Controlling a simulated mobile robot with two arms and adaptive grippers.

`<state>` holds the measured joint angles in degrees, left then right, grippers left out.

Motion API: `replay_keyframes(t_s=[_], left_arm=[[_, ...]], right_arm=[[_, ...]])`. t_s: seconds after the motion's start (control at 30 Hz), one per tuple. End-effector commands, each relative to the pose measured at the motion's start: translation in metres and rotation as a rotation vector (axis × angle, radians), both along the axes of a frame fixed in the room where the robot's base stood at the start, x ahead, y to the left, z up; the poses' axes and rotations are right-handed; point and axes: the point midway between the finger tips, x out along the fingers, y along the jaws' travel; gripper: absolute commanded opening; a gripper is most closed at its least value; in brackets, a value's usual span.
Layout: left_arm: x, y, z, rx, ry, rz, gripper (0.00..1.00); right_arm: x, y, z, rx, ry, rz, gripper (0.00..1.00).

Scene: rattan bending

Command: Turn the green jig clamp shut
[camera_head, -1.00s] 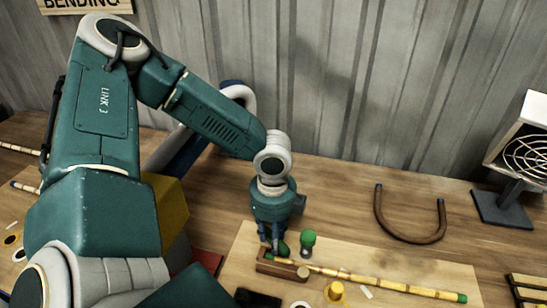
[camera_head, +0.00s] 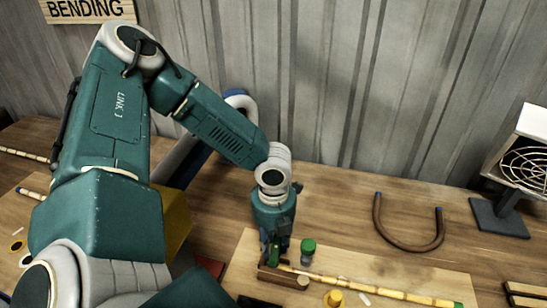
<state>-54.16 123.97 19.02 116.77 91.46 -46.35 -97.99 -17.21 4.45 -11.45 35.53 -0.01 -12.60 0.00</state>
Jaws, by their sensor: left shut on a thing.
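The green jig clamp (camera_head: 275,256) stands at the left end of the wooden jig block (camera_head: 291,281) on the pale board. My left gripper (camera_head: 272,243) points down over it and is shut on it; the fingers hide part of the clamp. A segmented yellow rattan pole (camera_head: 370,288) with a green right end runs right from the block, across the board. My right gripper is not in view.
A green-topped peg (camera_head: 308,246) stands close to the right of my left gripper. A yellow peg (camera_head: 333,298) is in front of the pole. A bent brown U-shaped rod (camera_head: 408,243) and a caged heater (camera_head: 520,165) lie farther right.

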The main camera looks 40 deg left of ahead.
Motion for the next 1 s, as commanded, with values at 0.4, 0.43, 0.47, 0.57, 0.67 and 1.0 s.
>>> replay_keyframes(t_s=[0.4, 0.43, 0.47, 0.57, 0.67, 1.0], left_arm=[[0.0019, 0.0001, 0.001, -0.001, -0.003, -0.107, 0.04], [0.002, 0.0001, 0.001, -0.001, -0.003, -0.109, 0.04], [0.0019, 0.0002, 0.0009, 0.001, -0.003, -0.11, 0.04], [0.0019, 0.0002, 0.0009, 0.001, -0.003, -0.112, 0.04], [0.0019, 0.0002, 0.0009, 0.001, -0.003, -0.112, 0.04], [0.0015, 0.0003, 0.0006, 0.0, -0.002, -0.111, 0.5]], right_arm=[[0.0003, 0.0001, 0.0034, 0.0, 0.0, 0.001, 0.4], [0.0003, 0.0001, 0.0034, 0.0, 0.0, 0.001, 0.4], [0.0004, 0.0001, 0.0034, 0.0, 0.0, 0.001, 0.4], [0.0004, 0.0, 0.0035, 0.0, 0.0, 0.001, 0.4], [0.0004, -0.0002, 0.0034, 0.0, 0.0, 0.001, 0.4], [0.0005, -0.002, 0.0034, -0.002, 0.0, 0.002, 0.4]])
